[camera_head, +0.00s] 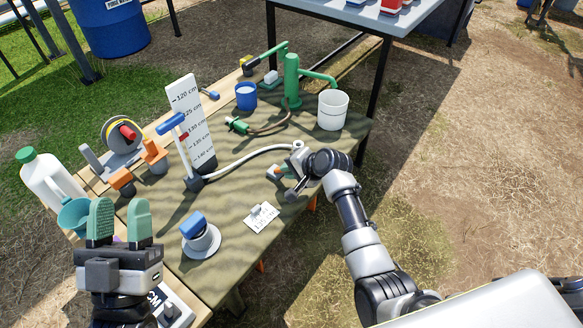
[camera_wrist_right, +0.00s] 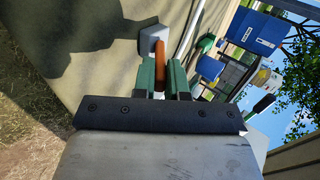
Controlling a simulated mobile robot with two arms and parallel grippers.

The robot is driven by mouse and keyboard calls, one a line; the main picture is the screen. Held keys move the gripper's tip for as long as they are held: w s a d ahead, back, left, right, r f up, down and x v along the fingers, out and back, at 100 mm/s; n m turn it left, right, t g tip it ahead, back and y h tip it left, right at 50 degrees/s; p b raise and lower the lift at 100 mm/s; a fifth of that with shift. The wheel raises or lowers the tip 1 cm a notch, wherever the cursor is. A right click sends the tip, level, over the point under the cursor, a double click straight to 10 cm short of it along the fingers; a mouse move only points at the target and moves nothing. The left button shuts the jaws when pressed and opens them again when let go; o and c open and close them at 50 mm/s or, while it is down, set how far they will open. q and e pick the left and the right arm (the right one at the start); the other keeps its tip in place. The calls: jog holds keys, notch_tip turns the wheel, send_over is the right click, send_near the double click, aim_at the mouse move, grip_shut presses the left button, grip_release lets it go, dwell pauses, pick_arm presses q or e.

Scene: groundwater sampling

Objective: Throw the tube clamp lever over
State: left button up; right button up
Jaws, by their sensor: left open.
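The tube clamp (camera_head: 274,174) sits at the right edge of the mat-covered table, by the end of the pale hose. In the right wrist view its grey-white base (camera_wrist_right: 152,40) and orange lever (camera_wrist_right: 159,62) show. My right gripper (camera_wrist_right: 160,78) has its green fingers on either side of the lever, which fills the gap between them; it looks shut on it. In the head view my right arm partly hides the clamp and the right fingers (camera_head: 289,184). My left gripper (camera_head: 121,221) is open and empty, upright over the near left table edge.
The pale hose (camera_head: 249,158) runs from the clamp to the centimetre board (camera_head: 190,120). A white bucket (camera_head: 333,109), green hand pump (camera_head: 291,80) and blue cup (camera_head: 246,96) stand at the back. A blue-topped device (camera_head: 198,232) and label card (camera_head: 262,217) lie near the front.

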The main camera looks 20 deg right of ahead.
jog(key=shift+r, duration=0.15)
grip_shut()
jog(key=shift+c, duration=0.2)
grip_release()
jog(key=w+r+p, duration=0.1)
jog(key=p, duration=0.1)
jog(key=shift+a+g+h+p, duration=0.3)
jog(key=shift+a+g, duration=0.1)
jog(key=shift+o, duration=0.5)
jog(key=shift+w+a+r+g+h+p, duration=0.3)
jog(key=shift+w+a+r+p, duration=0.35)
jog(key=shift+p, duration=0.35)
jog(key=shift+w+f, duration=0.1)
pick_arm(q)
notch_tip(320, 180, down, 13)
jog(key=a+g+y, duration=0.2)
jog(key=g+y, duration=0.2)
jog(key=g, duration=0.8)
jog(key=shift+a+n, duration=0.15)
jog(key=shift+n, duration=0.15)
